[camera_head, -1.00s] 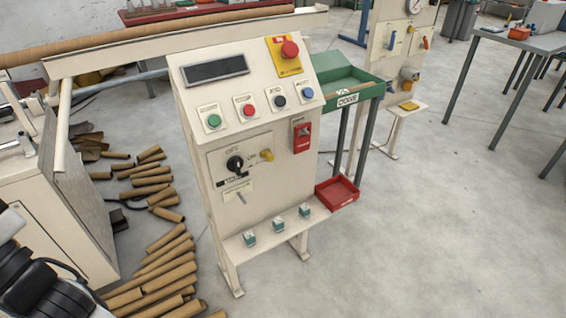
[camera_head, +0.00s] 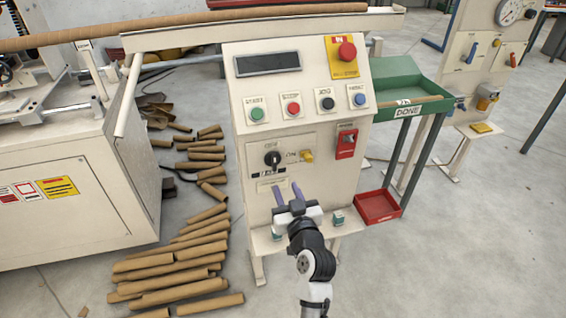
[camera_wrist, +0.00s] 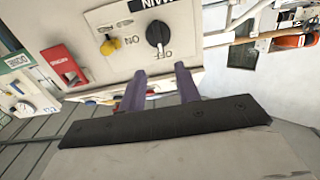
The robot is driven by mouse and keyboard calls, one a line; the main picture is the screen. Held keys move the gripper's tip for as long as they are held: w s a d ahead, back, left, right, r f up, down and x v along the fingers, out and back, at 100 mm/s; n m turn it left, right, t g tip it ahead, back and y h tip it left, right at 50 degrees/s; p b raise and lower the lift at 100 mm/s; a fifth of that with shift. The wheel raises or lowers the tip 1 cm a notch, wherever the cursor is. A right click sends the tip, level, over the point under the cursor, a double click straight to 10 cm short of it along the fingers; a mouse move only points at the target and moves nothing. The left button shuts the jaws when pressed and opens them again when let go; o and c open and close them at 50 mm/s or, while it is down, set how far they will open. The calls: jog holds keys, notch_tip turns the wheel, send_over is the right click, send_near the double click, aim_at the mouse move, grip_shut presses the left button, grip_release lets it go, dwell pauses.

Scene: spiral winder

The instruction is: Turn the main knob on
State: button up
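The main knob (camera_head: 272,158) is a black rotary knob on the front of the cream control panel (camera_head: 240,190). OFF is printed above it and ON to its right. In the wrist view the knob (camera_wrist: 158,35) appears upside down, and its pale mark seems to point toward OFF. My gripper (camera_head: 287,188) is in front of the panel, below and slightly right of the knob. Its two purple fingers are apart with nothing between them. In the wrist view the fingers (camera_wrist: 159,72) reach toward the knob without visibly touching it.
A yellow knob (camera_head: 307,156) sits just right of the main knob, and a red switch (camera_head: 346,142) farther right. Several buttons and a red emergency stop (camera_head: 347,52) are above. A shelf (camera_head: 350,221) with small teal blocks juts out below. Cardboard tubes (camera_head: 190,257) lie left.

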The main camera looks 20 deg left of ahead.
aim_at(275, 161)
jog(key=p+x, duration=0.2)
jog(key=x, duration=0.9)
jog(key=shift+a, duration=0.1)
grip_shut()
